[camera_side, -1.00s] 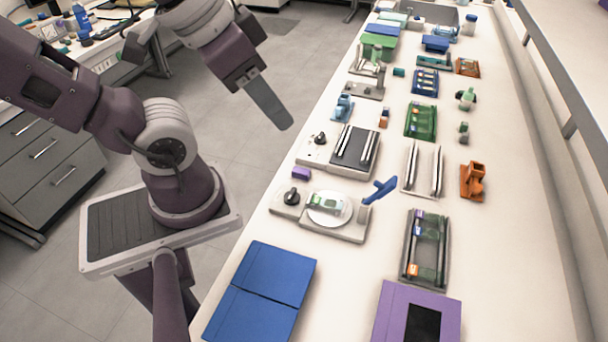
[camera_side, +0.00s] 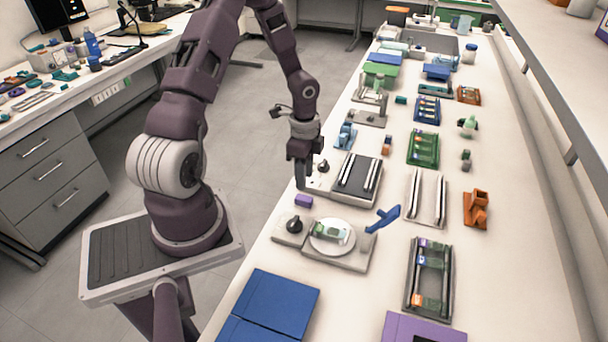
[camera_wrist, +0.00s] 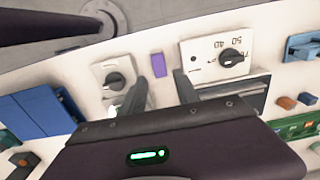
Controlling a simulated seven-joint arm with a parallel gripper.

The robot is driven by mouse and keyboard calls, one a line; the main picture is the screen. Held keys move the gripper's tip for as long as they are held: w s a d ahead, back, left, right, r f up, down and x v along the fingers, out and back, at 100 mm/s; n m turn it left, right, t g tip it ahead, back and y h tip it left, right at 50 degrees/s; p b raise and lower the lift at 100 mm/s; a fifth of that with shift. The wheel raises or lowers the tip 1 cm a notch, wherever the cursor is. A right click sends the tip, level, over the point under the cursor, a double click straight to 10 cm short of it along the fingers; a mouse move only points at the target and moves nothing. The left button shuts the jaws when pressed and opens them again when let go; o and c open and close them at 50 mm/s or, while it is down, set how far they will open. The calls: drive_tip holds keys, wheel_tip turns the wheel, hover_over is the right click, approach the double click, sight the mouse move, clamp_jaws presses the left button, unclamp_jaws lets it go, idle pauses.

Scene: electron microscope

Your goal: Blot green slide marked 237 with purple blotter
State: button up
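The purple blotter (camera_side: 304,201) is a small block on the bench's left edge, between two devices. It also shows in the wrist view (camera_wrist: 156,65), upright between and beyond my fingertips. My gripper (camera_side: 300,184) points down just behind and above the blotter, apart from it. In the wrist view its fingers (camera_wrist: 161,79) are spread with nothing between them. A green slide (camera_side: 326,233) lies on the round white plate (camera_side: 330,248) of a device with a black knob. Its number is too small to read.
A dark ridged device (camera_side: 357,178) stands behind the blotter. A blue lever (camera_side: 383,219) rises right of the plate. A slide rack (camera_side: 429,278) stands at right, with blue boxes (camera_side: 273,304) in front. Several other racks line the bench.

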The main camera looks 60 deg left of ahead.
sight(304, 198)
wheel_tip(304, 198, down, 7)
drive_tip(key=shift+f, duration=0.2)
drive_tip(key=shift+c, duration=0.3)
drive_tip(key=c, duration=0.7)
drive_tip(key=shift+r, duration=2.55)
